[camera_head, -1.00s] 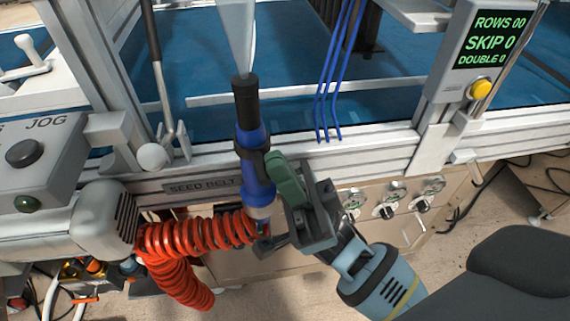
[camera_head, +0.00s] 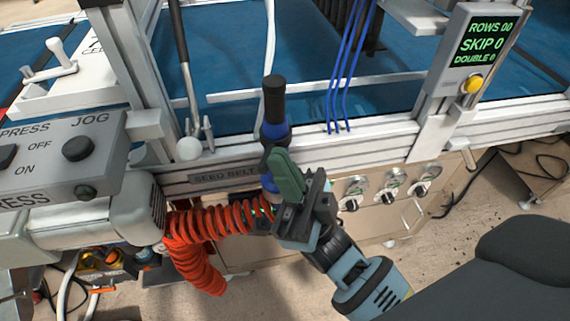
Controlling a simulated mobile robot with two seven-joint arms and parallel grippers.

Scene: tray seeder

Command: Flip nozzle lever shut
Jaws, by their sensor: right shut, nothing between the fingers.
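The nozzle stands upright in front of the machine rail, with a black tip (camera_head: 273,100) and a blue body (camera_head: 275,131). Nothing comes out of its tip in the head view. A red coiled hose (camera_head: 205,222) runs to its lower end. My right gripper (camera_head: 287,178), with a dark body and a green part at its front, is in front of the nozzle's lower half and overlaps it. It is shut and empty. I cannot tell whether it touches the nozzle. The lever is not clearly seen; the gripper covers that area. My left gripper is out of view.
A rail labelled seed belt (camera_head: 228,174) runs behind the nozzle. A control box (camera_head: 65,150) is at the left, and a display post (camera_head: 480,60) with a yellow button is at the right. Thin blue tubes (camera_head: 345,75) hang behind.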

